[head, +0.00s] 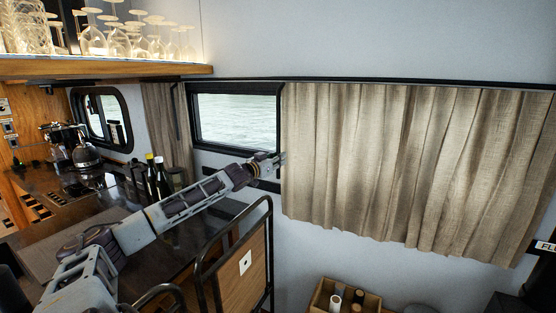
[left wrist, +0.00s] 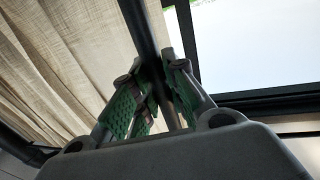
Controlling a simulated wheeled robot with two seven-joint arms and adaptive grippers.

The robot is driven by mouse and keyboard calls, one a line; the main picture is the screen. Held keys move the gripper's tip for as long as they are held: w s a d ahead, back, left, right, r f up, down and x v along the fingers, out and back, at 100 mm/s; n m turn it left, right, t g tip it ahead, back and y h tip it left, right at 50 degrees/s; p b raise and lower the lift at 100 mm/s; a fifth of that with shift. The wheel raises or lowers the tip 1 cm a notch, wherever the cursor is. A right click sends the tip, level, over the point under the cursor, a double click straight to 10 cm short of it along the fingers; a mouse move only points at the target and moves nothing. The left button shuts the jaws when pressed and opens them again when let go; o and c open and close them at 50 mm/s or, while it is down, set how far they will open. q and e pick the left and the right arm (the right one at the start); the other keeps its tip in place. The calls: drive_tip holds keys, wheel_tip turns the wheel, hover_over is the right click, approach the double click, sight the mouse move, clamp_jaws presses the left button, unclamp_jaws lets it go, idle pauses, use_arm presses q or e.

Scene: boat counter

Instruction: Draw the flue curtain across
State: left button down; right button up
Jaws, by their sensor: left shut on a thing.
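The beige flue curtain (head: 400,160) hangs in folds from a dark rail (head: 400,82) over the right half of the head view. Its left edge is beside the window, and a label starting "FLU" (head: 546,246) is on the wall at its lower right. My left gripper (head: 281,160) is at the curtain's left edge. In the left wrist view its green-padded fingers (left wrist: 158,88) are shut on a dark rod (left wrist: 140,25), with the curtain (left wrist: 65,60) to the left and the window to the right. My right gripper is not in view.
A window (head: 237,120) with water outside is uncovered left of the curtain. A second curtain (head: 168,125) hangs farther left. A glass shelf (head: 130,70) is above.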

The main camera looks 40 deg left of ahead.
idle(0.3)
use_arm(q)
drive_tip(key=c, duration=1.4)
unclamp_jaws()
drive_tip(key=shift+s, duration=0.1)
drive_tip(key=shift+s+d, duration=0.1)
drive_tip(key=shift+s, duration=1.3)
drive_tip(key=shift+s+d, duration=0.15)
drive_tip(key=shift+s, duration=4.4)
